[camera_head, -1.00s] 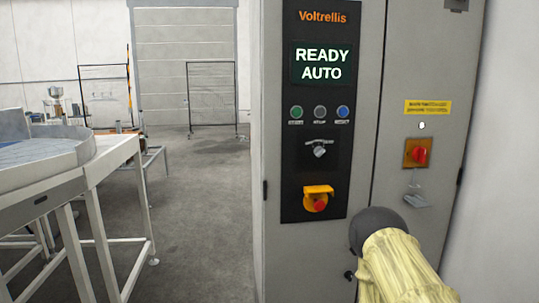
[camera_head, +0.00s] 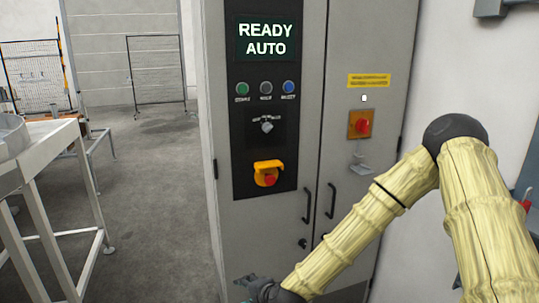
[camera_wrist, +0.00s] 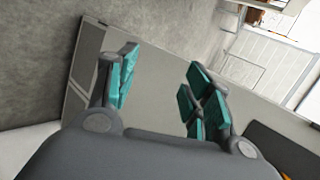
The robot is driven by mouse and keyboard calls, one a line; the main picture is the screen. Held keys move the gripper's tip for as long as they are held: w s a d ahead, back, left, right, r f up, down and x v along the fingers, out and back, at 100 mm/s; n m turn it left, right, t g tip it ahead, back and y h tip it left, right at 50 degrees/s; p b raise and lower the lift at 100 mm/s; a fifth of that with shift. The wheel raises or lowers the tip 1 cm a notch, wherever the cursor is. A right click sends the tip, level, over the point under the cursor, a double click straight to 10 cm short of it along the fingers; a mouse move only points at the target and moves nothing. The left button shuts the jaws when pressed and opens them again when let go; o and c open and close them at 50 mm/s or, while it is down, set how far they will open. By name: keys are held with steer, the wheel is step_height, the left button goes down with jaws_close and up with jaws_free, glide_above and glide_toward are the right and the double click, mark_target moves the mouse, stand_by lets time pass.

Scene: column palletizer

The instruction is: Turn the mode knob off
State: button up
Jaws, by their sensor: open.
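The mode knob (camera_head: 267,125) is a small grey knob on the black control panel of the grey cabinet (camera_head: 369,40), below a row of three buttons. The panel's screen (camera_head: 266,39) reads READY AUTO. My gripper (camera_head: 255,285) is at the bottom of the head view, well below the knob and partly cut off by the frame edge. In the wrist view my gripper (camera_wrist: 160,90) has its teal-padded fingers spread apart with nothing between them. The knob cannot be made out in the wrist view.
A yellow-guarded red button (camera_head: 268,174) sits below the knob. A red switch on an orange plate (camera_head: 361,124) is on the right door, with black door handles (camera_head: 332,200) lower down. A white-framed table (camera_head: 40,155) stands left. Open floor lies between.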

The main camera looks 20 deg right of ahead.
steer(key=w+d+r+m+t, duration=0.1)
steer(key=w+r+m, duration=0.15)
steer(key=r, duration=0.35)
steer(key=w+d+r+m+t, duration=0.1)
steer(key=w+d+r+t, duration=0.1)
steer(key=w+r, duration=0.3)
steer(key=m+t+h+p, duration=0.1)
steer(key=m+t+h, duration=0.3)
steer(key=m, duration=0.6)
glide_toward(268, 128)
steer(key=shift+n+t+y, duration=0.25)
steer(key=shift+t+y, duration=0.25)
steer(key=w+p, duration=0.1)
steer(key=w, duration=0.2)
steer(key=w+f+p, duration=0.1)
steer(key=w, duration=0.2)
steer(key=w+d+p, duration=0.1)
steer(key=w, duration=0.3)
steer(key=shift+f, duration=0.3)
steer(key=shift+a, duration=0.1)
steer(key=c, duration=1)
